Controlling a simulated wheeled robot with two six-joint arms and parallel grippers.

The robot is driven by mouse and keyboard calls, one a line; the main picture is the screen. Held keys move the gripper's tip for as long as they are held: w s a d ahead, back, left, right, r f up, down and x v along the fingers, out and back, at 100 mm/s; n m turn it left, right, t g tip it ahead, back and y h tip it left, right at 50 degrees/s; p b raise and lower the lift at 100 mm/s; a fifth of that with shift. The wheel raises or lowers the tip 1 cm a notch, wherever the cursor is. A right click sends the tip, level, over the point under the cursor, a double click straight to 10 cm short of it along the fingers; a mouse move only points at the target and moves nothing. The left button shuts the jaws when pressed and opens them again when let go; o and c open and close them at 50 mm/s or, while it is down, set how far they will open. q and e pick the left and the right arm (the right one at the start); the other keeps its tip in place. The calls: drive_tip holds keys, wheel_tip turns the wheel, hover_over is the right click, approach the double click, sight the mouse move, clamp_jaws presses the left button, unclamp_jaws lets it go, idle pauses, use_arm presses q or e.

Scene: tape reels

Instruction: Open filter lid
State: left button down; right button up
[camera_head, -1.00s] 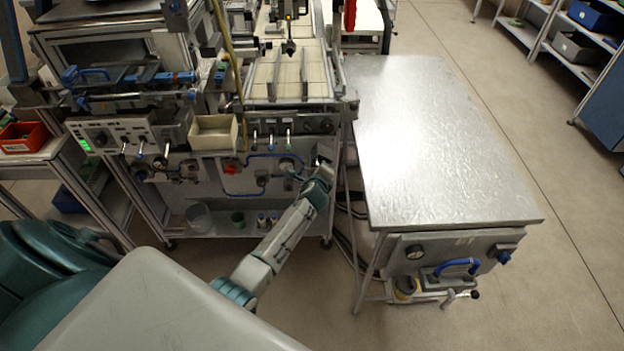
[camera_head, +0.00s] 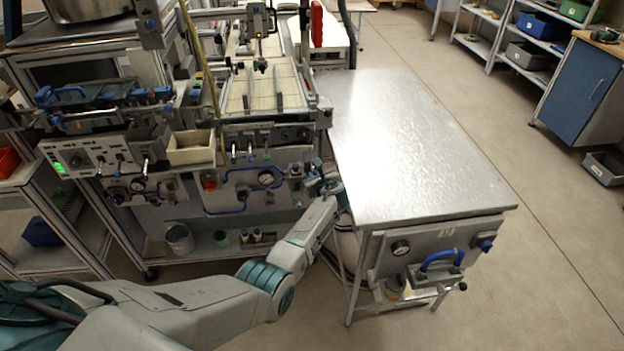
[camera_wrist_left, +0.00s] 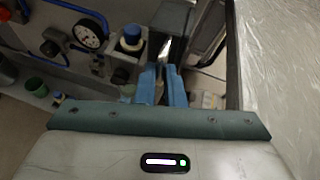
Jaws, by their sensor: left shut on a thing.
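My left gripper (camera_head: 327,183) is at the lower right end of the machine (camera_head: 240,180), in the gap beside the metal table. In the left wrist view its blue fingers (camera_wrist_left: 163,84) are close together, shut on a narrow part that is mostly hidden between them. This part seems to belong to the filter lid, a grey metal panel (camera_wrist_left: 172,42) just beyond the fingertips. How far the lid stands open cannot be told. My right gripper is not in view.
The metal table (camera_head: 420,140) stands close to the right of my left gripper. A gauge (camera_wrist_left: 88,36) and a blue-topped knob (camera_wrist_left: 131,36) sit left of the fingers. A green cup (camera_wrist_left: 37,87) stands on the lower shelf. Open floor lies right of the table.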

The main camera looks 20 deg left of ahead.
use_arm(q)
drive_tip(key=shift+w+d+f+m+y, duration=0.1)
drive_tip(key=shift+w+d+m+y, duration=0.05)
drive_tip(key=shift+m+y, duration=0.25)
drive_tip(key=shift+b, duration=0.3)
drive_tip(key=c, duration=1.5)
unclamp_jaws()
drive_tip(key=shift+d, duration=0.1)
drive_tip(key=v, duration=1)
drive_tip(key=shift+d+r+p, duration=0.25)
drive_tip(key=shift+p, duration=0.05)
